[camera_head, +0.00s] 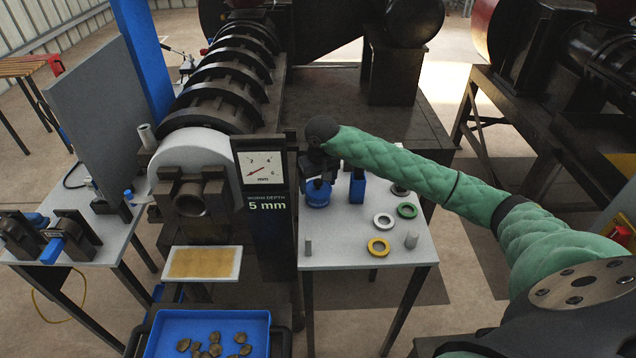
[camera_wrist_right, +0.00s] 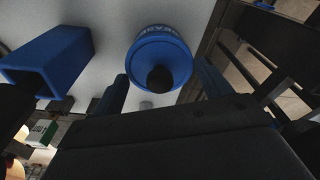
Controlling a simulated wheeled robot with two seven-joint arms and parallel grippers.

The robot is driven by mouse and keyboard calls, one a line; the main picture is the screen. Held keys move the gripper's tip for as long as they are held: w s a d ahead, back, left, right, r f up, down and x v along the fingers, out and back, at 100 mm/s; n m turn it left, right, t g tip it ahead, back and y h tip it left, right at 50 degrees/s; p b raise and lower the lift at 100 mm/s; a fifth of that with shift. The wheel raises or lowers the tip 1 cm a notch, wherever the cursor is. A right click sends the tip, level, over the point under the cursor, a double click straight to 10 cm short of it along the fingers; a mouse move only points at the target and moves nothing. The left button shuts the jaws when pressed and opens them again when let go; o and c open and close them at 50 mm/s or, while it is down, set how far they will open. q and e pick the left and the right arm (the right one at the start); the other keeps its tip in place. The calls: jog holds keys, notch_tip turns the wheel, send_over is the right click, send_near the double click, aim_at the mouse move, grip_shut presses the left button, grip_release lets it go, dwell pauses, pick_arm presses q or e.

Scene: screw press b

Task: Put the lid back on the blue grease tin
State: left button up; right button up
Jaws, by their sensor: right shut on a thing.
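The blue grease tin (camera_head: 317,201) stands upright near the back left of the small grey table, right of the worm depth display. In the right wrist view its blue wall with the word GREASE (camera_wrist_right: 163,32) shows beyond the round blue lid (camera_wrist_right: 179,70) with its black knob (camera_wrist_right: 160,78). My right gripper (camera_head: 317,172) is directly above the tin and shut on the lid; the finger contact is mostly hidden. The lid lines up with the tin top; I cannot tell whether it is seated or slightly above. My left gripper is not in view.
A blue square holder (camera_head: 357,188) stands close right of the tin. The display post (camera_head: 265,190) is close on the left.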

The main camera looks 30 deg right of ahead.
jog(key=b, duration=0.3)
jog(key=shift+f, duration=0.25)
dwell(3.1)
dwell(0.3)
jog(key=o, duration=1)
jog(key=shift+c, duration=0.2)
jog(key=shift+r, duration=0.15)
jog(key=shift+r, duration=3.4)
grip_shut()
